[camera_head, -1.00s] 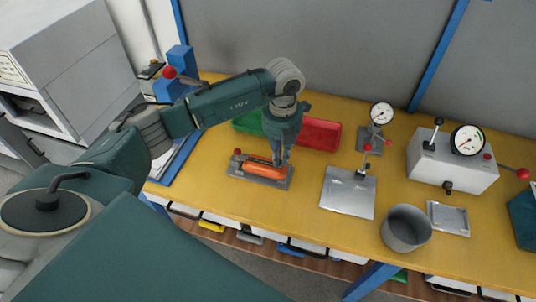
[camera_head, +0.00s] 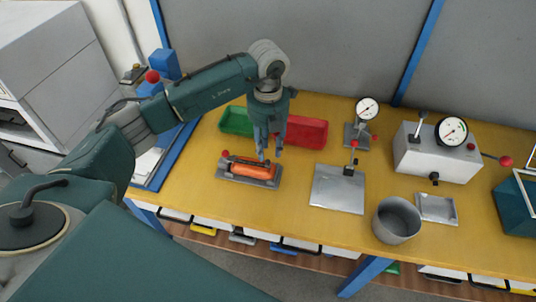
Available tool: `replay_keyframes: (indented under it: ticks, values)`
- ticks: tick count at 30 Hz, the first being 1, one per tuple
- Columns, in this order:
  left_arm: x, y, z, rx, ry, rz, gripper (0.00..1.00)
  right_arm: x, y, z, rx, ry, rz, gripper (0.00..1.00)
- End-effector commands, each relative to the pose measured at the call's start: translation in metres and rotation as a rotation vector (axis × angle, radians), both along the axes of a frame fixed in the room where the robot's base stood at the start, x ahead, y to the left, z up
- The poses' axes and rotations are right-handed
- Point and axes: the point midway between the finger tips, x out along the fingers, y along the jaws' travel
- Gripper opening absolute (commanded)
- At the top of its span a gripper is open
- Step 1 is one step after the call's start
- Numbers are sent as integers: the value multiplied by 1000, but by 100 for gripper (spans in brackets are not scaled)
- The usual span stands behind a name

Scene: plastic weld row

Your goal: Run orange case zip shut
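The orange case (camera_head: 250,170) lies on a grey metal fixture plate (camera_head: 267,183) on the yellow bench, and dark parts run along its top edge. A red knob (camera_head: 225,153) sits at the fixture's left end. My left gripper (camera_head: 270,156) points down over the right end of the case, with its two fingers apart. The left finger overlaps the case's right end in the picture; I cannot tell whether it touches. The zip pull is too small to make out. My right gripper is out of view.
A green bin (camera_head: 236,121) and a red bin (camera_head: 307,132) stand behind the gripper. A flat metal plate with a red-knobbed lever (camera_head: 338,190) and a grey cup (camera_head: 397,220) are to the right. A gauge box (camera_head: 437,155) stands farther right. Bare bench lies left of the fixture.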

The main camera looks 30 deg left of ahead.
Motion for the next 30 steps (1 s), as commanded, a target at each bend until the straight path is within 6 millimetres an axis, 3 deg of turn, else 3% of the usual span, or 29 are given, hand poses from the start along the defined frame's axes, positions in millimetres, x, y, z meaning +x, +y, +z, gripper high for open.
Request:
replay_keyframes:
  ticks: [6, 12, 30]
  values:
    - [1, 0, 48, 0, -5, 0, 32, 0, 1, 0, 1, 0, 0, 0]
    - [1, 0, 73, -1, -2, -1, 32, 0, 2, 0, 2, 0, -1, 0]
    - [0, 0, 79, 0, 0, -1, 32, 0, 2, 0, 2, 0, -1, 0]
